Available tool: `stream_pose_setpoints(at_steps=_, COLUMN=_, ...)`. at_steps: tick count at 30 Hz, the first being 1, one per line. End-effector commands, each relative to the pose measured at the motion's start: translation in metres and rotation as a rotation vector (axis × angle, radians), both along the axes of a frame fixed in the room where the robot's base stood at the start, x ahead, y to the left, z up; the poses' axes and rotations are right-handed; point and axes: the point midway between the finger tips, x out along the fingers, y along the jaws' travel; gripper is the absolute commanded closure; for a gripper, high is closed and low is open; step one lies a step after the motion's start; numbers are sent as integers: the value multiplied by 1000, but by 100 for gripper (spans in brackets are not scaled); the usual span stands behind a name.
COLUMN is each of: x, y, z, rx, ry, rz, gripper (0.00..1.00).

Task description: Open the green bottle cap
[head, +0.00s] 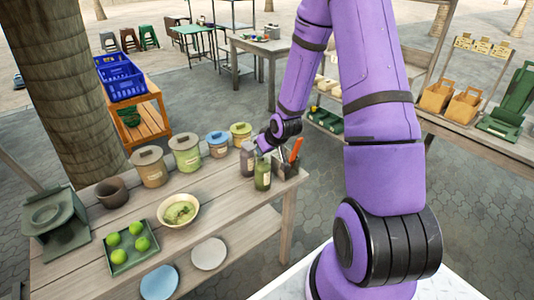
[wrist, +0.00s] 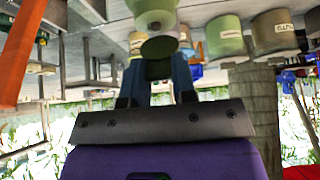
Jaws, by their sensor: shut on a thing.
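The green bottle (head: 262,176) stands upright near the right end of the wooden table. My gripper (head: 264,146) is right at its top in the head view, which hides the cap there. In the wrist view, which is upside down, my gripper (wrist: 158,72) has its two dark fingers shut on the dark green cap (wrist: 158,68). A pale green bottle part (wrist: 154,20) shows just beyond the fingertips, with a dull olive round face between. I cannot tell whether the cap is still seated on the bottle.
A greyish bottle (head: 247,160) stands close to the left of the green bottle. A holder (head: 285,168) with an orange-handled tool (head: 296,150) is close on the right. Lidded jars (head: 187,153), a bowl (head: 179,211) and a green tray (head: 121,262) of fruit occupy the table farther left.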

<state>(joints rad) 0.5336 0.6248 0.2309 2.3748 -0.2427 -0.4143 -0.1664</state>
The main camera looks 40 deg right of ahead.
Motion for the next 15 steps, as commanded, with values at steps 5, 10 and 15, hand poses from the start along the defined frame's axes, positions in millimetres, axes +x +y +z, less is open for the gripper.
stream_pose_setpoints(at_steps=5, x=11, y=1, z=5, rx=-7, ry=155, rz=2, gripper=98)
stream_pose_setpoints(at_steps=10, x=20, y=1, z=7, rx=-11, ry=310, rz=1, gripper=98)
stream_pose_setpoints(at_steps=15, x=30, y=2, z=8, rx=-17, ry=462, rz=2, gripper=98)
